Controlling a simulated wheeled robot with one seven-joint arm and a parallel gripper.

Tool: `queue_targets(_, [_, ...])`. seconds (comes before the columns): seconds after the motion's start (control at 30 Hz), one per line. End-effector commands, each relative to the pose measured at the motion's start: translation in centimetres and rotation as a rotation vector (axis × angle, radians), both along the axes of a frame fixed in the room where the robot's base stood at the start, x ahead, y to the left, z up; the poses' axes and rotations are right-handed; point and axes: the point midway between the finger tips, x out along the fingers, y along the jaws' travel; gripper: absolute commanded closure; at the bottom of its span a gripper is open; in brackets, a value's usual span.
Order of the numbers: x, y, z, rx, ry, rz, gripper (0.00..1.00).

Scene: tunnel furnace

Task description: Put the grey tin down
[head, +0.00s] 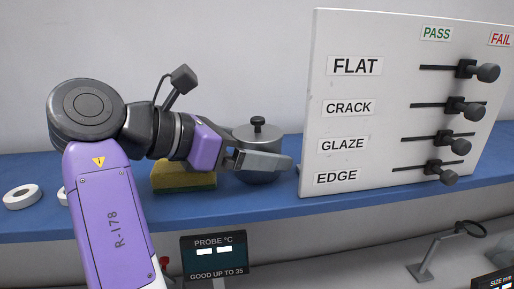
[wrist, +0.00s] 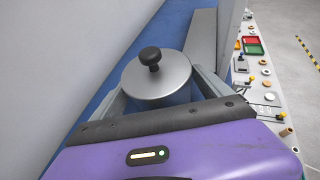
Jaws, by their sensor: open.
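The grey tin (head: 257,137), round with a lid and a black knob, stands upright on the blue shelf (head: 240,213) in the head view. In the wrist view its lid (wrist: 156,76) shows from above, between the two fingers. My gripper (head: 262,160) is open around the tin, with one finger on each side. The near finger hides part of the tin's side. I cannot tell whether either finger touches it.
A white panel (head: 385,140) with several sliders stands just right of the tin. A yellow-green sponge (head: 183,178) lies to the left, partly behind my arm. White rings (head: 22,196) lie at the far left. The wall is close behind.

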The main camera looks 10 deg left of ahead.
Motion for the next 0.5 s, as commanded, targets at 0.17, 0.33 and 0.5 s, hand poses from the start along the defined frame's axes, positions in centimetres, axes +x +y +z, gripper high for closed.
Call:
queue_targets(0.17, [-0.6, 0.9, 0.5, 0.000, -0.002, 0.003, 0.11])
queue_targets(0.33, [-2.5, 3.2, 1.7, 0.001, -0.002, 0.002, 0.11])
queue_targets(0.5, [-4.5, 5.8, 3.1, 0.001, -0.001, 0.003, 0.11])
